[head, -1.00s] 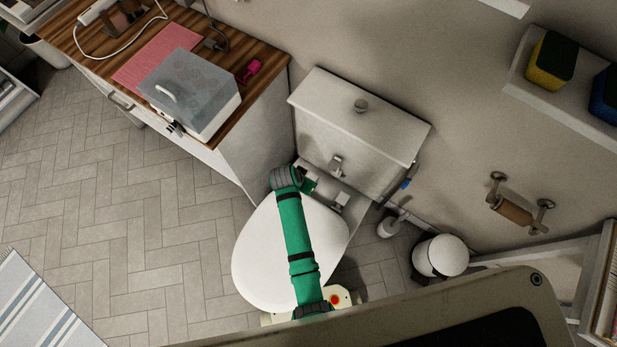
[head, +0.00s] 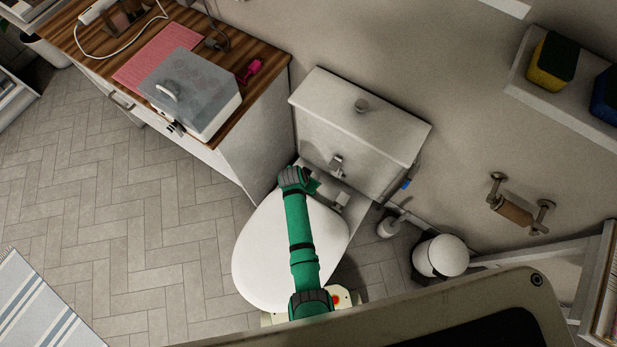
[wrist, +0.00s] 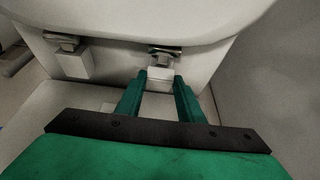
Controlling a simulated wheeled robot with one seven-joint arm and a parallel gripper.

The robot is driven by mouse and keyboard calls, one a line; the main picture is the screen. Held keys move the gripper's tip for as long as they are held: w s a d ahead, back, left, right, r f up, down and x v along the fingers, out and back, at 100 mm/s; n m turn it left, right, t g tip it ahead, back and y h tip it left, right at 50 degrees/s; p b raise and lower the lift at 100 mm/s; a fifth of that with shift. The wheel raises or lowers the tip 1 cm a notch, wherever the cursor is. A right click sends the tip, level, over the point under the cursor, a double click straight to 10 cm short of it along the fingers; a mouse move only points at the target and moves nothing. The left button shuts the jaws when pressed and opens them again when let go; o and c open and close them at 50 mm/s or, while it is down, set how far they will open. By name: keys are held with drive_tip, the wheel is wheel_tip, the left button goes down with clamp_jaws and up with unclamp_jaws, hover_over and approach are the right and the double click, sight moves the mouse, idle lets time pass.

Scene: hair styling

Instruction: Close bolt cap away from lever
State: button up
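The white toilet's closed lid (head: 285,255) lies in front of its tank (head: 362,128). Two white bolt caps with metal pieces show behind the lid in the wrist view: a left one (wrist: 74,65) and a right one (wrist: 160,76). One also shows in the head view (head: 341,201). My gripper (wrist: 162,84) is open and empty, its two dark green fingers apart, with the right cap seen between their tips. I cannot tell if they touch it. In the head view, my gripper (head: 314,186) is partly hidden by my wrist. I cannot make out the lever clearly.
A wooden-topped cabinet (head: 255,100) stands left of the toilet. A toilet brush (head: 389,227) and a small white bin (head: 440,256) stand to the right. A paper holder (head: 515,210) is on the wall.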

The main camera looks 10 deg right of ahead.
drive_tip(key=shift+s+f, duration=0.15)
drive_tip(key=shift+s, duration=0.1)
drive_tip(key=shift+c, duration=0.4)
drive_tip(key=shift+s+a+f+t+h, duration=0.25)
drive_tip(key=shift+s+f+t+h, duration=0.1)
drive_tip(key=shift+t+h, duration=0.2)
drive_tip(key=shift+s+a+f+t+h, duration=0.2)
drive_tip(key=shift+f+t+h, duration=0.15)
drive_tip(key=shift+t+h, duration=0.2)
drive_tip(key=shift+s+a+f+t+h, duration=0.15)
drive_tip(key=shift+f+t+h, duration=0.15)
drive_tip(key=shift+t+h, duration=0.15)
drive_tip(key=o, duration=1.1)
drive_tip(key=shift+w, duration=0.15)
drive_tip(key=shift+c, duration=0.2)
drive_tip(key=shift+w, duration=0.1)
drive_tip(key=shift+a+r, duration=0.15)
drive_tip(key=shift+r, duration=0.05)
drive_tip(key=v, duration=1)
drive_tip(key=shift+s+a+r, duration=0.1)
drive_tip(key=shift+s+r, duration=0.05)
drive_tip(key=shift+s, duration=0.05)
